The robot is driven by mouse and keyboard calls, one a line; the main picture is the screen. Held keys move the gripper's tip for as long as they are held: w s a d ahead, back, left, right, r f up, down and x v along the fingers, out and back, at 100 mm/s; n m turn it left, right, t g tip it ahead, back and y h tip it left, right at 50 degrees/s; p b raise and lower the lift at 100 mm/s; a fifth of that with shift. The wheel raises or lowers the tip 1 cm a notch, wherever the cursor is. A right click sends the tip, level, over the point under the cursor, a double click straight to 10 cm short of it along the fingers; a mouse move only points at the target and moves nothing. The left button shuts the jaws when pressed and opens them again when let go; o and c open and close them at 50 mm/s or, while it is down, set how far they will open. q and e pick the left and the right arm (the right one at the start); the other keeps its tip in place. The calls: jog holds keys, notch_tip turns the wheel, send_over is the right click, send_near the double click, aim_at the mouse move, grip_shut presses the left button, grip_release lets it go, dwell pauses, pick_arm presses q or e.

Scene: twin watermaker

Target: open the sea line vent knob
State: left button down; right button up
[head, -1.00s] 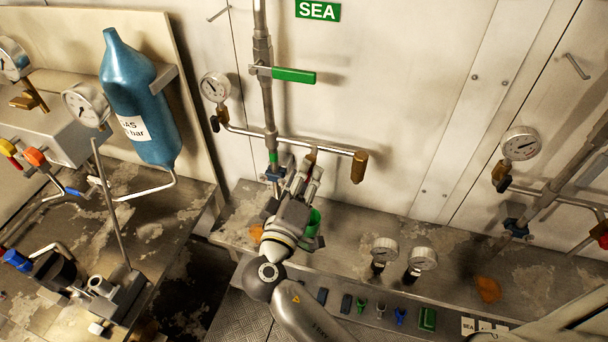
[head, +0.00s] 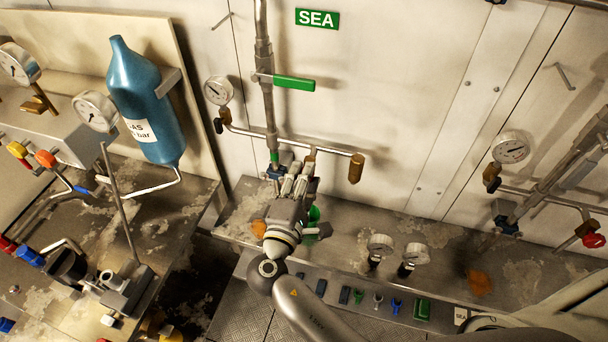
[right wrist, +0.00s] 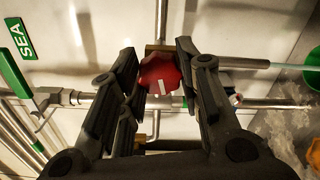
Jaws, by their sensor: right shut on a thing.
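The sea line vent knob (right wrist: 163,77) is a red, lobed knob with a white mark, on a brass fitting in the right wrist view. My right gripper (right wrist: 159,62) has its two fingers on either side of it and is shut on it. In the head view my right gripper (head: 295,178) is at the sea line pipe, below the green SEA sign (head: 317,18). There the gripper hides the knob. My left gripper is not in view.
A green lever valve (head: 294,83) sits on the upright pipe above the gripper. A gauge (head: 218,90) is left of the pipe, and a brass fitting (head: 356,168) ends the side pipe at right. Two gauges (head: 380,245) stand on the ledge at right.

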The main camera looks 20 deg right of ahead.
jog(key=shift+n, duration=0.3)
jog(key=o, duration=1.1)
jog(key=shift+c, duration=0.2)
jog(key=v, duration=1.2)
jog(key=shift+w, duration=0.1)
